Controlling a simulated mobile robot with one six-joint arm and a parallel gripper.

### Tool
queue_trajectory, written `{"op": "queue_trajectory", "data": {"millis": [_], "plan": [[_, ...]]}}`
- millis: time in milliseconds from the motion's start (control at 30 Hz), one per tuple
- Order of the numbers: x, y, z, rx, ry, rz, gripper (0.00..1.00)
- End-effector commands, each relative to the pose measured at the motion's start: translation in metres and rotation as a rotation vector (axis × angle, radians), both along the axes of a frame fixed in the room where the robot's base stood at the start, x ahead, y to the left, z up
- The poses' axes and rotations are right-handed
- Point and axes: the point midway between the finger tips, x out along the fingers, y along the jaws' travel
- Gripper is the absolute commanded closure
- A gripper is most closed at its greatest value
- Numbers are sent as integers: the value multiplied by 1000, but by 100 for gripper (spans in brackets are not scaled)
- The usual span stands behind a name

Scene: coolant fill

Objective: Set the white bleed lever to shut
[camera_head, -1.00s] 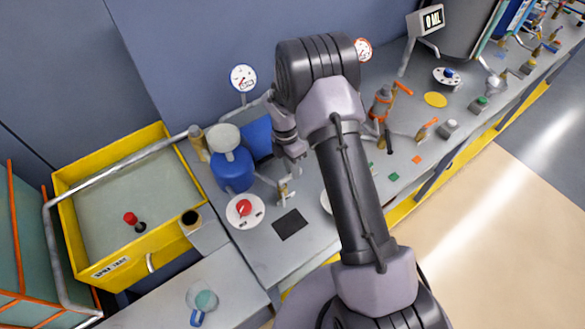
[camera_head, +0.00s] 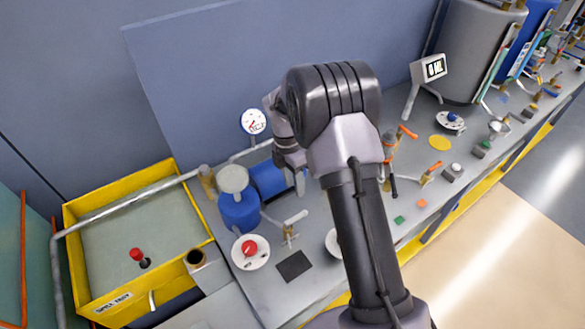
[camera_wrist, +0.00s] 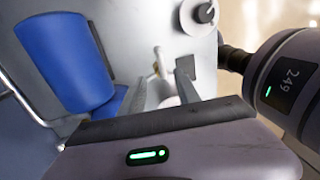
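The white bleed lever (camera_head: 294,217) sits on a small brass valve (camera_head: 289,236) on the grey bench, its handle slanting up to the right in the head view. My gripper (camera_head: 299,182) is above and behind it in that view, mostly hidden by my own arm. In the wrist view my gripper (camera_wrist: 162,88) has its two fingers apart, with a pale shape between them that may be the lever. The brass valve (camera_wrist: 158,62) shows just beyond the fingers. I cannot tell whether a finger touches the lever.
A blue container (camera_head: 239,211) stands left of the valve, and a red knob on a white dial (camera_head: 250,250) is in front of it. A pressure gauge (camera_head: 253,121) stands behind. A dark square (camera_head: 294,266) lies in front. A yellow spill tray (camera_head: 130,305) is at left.

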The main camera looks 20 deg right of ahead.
Motion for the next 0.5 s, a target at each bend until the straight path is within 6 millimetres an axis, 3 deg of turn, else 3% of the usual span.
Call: {"op": "queue_trajectory", "data": {"millis": [100,200,500], "plan": [[6,2,32,0,-2,-1,61],[9,3,47,-1,0,1,61],[10,4,54,0,0,1,61]]}}
